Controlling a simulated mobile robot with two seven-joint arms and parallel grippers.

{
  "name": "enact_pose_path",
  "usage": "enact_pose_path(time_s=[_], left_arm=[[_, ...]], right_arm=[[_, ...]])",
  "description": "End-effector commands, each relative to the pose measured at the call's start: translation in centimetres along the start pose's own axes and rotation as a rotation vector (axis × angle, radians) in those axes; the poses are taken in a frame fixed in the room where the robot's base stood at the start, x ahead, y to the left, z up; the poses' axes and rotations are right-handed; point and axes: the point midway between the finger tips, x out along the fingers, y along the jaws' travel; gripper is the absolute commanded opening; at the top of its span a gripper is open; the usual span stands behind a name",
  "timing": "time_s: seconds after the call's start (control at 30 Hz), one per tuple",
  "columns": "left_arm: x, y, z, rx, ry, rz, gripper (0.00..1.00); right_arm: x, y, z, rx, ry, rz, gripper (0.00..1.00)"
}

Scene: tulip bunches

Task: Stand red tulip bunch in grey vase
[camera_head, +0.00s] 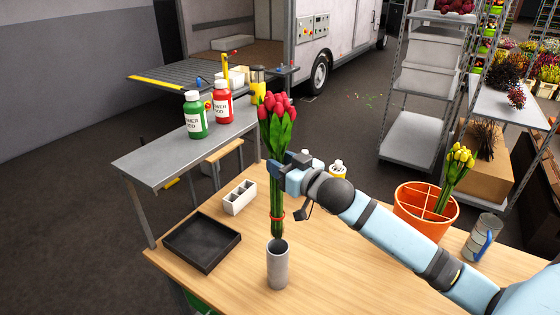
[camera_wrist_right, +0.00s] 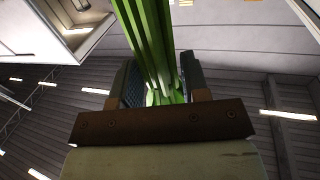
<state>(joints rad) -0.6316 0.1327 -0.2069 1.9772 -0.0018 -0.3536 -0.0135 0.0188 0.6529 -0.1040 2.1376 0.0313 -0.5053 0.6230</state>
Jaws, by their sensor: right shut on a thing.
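The red tulip bunch (camera_head: 276,122) is upright in the head view, its green stems bound low down by an orange-red band. My right gripper (camera_head: 277,168) is shut on the stems just below the leaves. The right wrist view shows the green stems (camera_wrist_right: 153,50) between its two fingers (camera_wrist_right: 155,85). The grey vase (camera_head: 278,264) stands upright on the wooden table near its front edge. The stem ends appear just above the vase's mouth; whether they are above the opening or behind the rim I cannot tell. My left gripper is not in view.
A black tray (camera_head: 202,243) and a white divided holder (camera_head: 240,197) lie left of the vase. An orange divided bucket (camera_head: 425,212) with yellow tulips (camera_head: 455,175) and a metal can (camera_head: 483,238) stand to the right. A grey shelf (camera_head: 190,150) holds bottles behind.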

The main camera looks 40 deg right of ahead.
Motion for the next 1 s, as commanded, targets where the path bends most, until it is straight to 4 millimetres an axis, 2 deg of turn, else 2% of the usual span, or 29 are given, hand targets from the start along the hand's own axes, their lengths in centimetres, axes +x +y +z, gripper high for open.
enact_pose_path(time_s=[0.37, 1.0], left_arm=[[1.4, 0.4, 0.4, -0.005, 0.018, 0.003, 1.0], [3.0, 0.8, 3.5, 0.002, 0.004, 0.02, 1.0]], right_arm=[[0.0, 0.0, 3.8, 0.002, 0.001, 0.0, 0.09], [0.0, -0.1, 10.2, 0.002, 0.001, -0.001, 0.09]])
